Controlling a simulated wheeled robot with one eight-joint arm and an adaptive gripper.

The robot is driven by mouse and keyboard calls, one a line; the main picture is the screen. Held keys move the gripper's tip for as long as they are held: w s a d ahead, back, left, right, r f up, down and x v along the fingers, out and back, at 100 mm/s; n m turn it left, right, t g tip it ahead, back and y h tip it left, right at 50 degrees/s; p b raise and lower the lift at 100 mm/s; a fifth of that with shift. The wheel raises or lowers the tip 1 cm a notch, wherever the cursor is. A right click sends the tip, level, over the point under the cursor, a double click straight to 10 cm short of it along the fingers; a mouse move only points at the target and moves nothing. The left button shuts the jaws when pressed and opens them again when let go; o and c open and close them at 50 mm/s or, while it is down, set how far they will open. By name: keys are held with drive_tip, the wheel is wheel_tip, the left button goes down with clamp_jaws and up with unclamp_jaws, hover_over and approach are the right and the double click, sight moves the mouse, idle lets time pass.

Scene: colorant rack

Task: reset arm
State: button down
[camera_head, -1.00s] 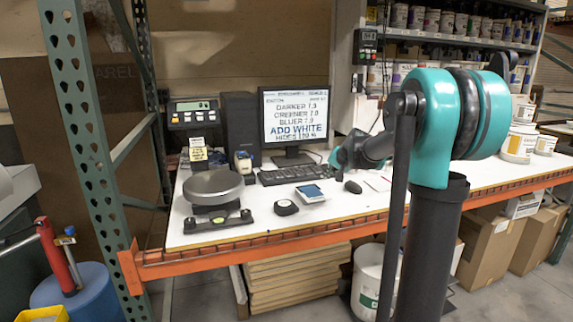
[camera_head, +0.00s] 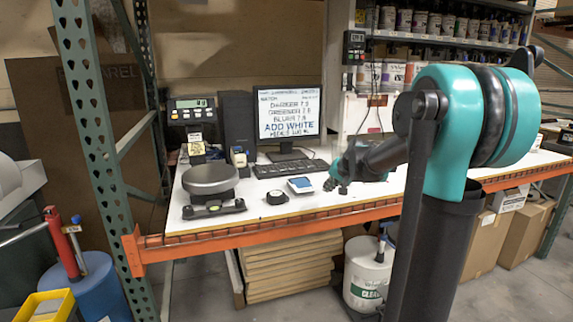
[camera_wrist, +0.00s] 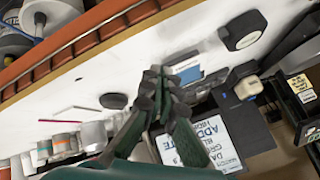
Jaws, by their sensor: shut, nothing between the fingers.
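My arm, with teal and dark joints, stands at the right in the head view. My gripper (camera_head: 334,184) is over the white workbench (camera_head: 250,202), near its front edge, just right of a small blue-screened device (camera_head: 300,185). In the wrist view my gripper (camera_wrist: 155,76) has its dark fingers together with nothing visible between them. The same blue-and-white device (camera_wrist: 187,74) lies just beyond the fingertips there. Part of the bench behind my arm is hidden.
A scale (camera_head: 210,180), a black puck (camera_head: 277,197), a keyboard (camera_head: 291,168) and a monitor (camera_head: 288,113) stand on the bench. A green upright post (camera_head: 95,130) rises at left. Shelves of paint cans (camera_head: 440,24) are behind. A white bucket (camera_head: 366,272) is below.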

drive_tip(key=s+d+f+n+g+h, duration=0.1)
drive_tip(key=s+f, duration=0.5)
drive_tip(key=s, duration=0.5)
drive_tip(key=s+d+f+n+g+h, duration=0.1)
drive_tip(key=s+f, duration=0.5)
drive_tip(key=s, duration=0.6)
drive_tip(key=s+d+f+n+g+h, duration=0.1)
drive_tip(key=s+f, duration=0.5)
drive_tip(key=s, duration=0.6)
drive_tip(key=shift+d+f+n+g, duration=0.3)
drive_tip(key=shift+d, duration=0.05)
drive_tip(key=shift+s, duration=0.1)
